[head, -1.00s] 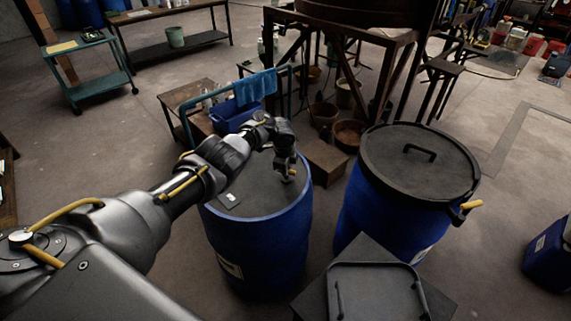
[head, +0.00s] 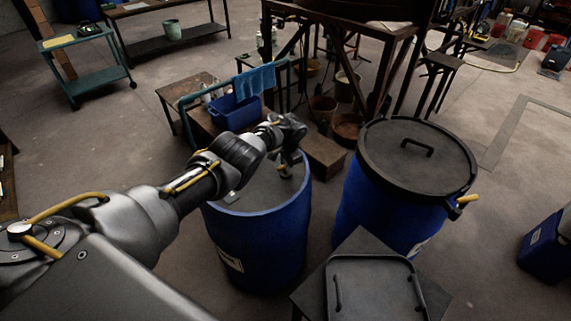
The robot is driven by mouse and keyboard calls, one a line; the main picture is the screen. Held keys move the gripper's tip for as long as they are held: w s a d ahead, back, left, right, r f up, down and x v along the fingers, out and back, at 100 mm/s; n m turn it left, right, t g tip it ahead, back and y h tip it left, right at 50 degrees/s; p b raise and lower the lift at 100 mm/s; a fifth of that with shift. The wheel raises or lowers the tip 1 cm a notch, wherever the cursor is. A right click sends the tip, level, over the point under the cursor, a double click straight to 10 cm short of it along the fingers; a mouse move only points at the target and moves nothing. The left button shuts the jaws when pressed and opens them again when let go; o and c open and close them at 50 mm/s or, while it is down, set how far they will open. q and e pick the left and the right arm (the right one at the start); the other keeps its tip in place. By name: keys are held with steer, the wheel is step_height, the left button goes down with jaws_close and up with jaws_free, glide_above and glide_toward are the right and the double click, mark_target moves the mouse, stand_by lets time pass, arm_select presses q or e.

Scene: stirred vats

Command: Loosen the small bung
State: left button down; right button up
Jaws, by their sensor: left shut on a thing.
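A blue drum (head: 262,245) with a dark top stands at the middle of the head view. My left gripper (head: 285,172) points down at the right part of its top, near the rim. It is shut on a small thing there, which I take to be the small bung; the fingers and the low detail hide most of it. A pale patch on the drum top (head: 262,190) shows partly behind my left forearm. My right gripper is not in view.
A second blue drum (head: 385,215) with a black handled lid (head: 420,160) stands close on the right. A dark tray (head: 372,295) sits on a stand in front. A trolley with a blue bin (head: 235,112) and blue cloth (head: 255,82) stands behind. A blue canister (head: 547,248) is far right.

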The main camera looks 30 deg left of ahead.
arm_select(q)
steer(key=shift+w+n+b, duration=0.1)
steer(key=shift+n+b, duration=0.2)
steer(key=shift+n, duration=0.7)
steer(key=c, duration=1.3)
jaws_free()
steer(key=shift+r, duration=0.1)
steer(key=r+p, duration=0.3)
steer(key=shift+d+r, duration=0.3)
step_height(320, 180, up, 7)
steer(key=d+p, duration=0.1)
steer(key=p, duration=0.1)
steer(key=shift+s+d, duration=0.25)
steer(key=shift+s, duration=0.1)
steer(key=shift+f, duration=0.1)
